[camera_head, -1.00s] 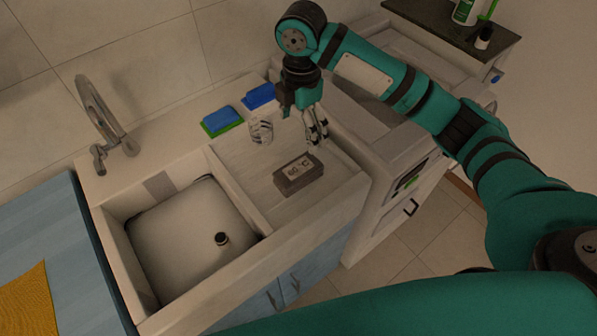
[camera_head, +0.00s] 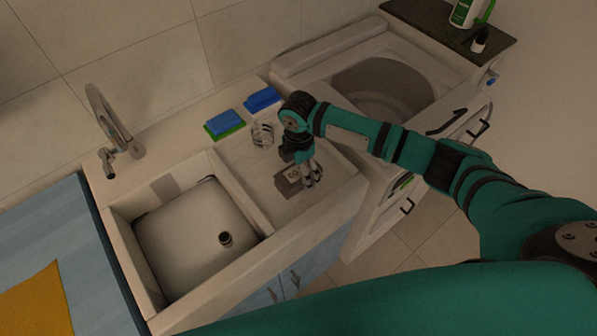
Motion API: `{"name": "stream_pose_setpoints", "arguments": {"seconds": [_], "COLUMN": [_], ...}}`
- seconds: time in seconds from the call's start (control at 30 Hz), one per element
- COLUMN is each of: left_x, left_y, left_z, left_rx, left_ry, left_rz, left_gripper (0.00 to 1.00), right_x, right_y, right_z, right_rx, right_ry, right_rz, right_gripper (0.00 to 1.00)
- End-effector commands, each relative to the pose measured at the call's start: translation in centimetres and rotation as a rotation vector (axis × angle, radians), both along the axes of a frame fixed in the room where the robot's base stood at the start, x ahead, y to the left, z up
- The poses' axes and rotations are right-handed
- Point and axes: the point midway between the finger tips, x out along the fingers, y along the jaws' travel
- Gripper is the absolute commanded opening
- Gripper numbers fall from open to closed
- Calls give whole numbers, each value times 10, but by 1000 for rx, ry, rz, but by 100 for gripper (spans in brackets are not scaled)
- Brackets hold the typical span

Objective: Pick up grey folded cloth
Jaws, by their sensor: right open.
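The grey folded cloth (camera_head: 287,186) appears as a small grey block with a pale label on its top, lying on the flat drainboard right of the sink basin. My right gripper (camera_head: 313,179) points down at the cloth's right end, with its fingers open. The fingers hide that end of the cloth, and I cannot tell whether they touch it. My left gripper is not in view.
A glass (camera_head: 262,134) stands behind the cloth, near blue sponges (camera_head: 223,121) at the wall. The sink basin (camera_head: 190,240) with its tap (camera_head: 112,125) is to the left. An open-topped washing machine (camera_head: 385,85) stands at the back right.

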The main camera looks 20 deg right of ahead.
Motion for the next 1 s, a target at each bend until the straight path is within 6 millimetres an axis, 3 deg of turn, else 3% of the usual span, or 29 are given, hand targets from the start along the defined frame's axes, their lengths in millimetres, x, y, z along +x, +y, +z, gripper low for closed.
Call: {"name": "stream_pose_setpoints", "arguments": {"seconds": [0.13, 0.37, 0.83, 1.0], "left_x": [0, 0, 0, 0], "left_y": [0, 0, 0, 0], "left_z": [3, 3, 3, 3], "left_rx": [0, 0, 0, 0], "left_ry": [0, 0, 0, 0], "left_rz": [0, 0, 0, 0], "left_gripper": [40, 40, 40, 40], "right_x": [0, 0, 0, 0], "right_y": [0, 0, 0, 0], "right_z": [-12, -13, -12, -12], "right_rx": [-1, -1, -1, -1], "right_ry": [0, -1, -1, -1], "right_rz": [1, 1, 1, 1], "right_gripper": [88, 87, 26, 25]}}
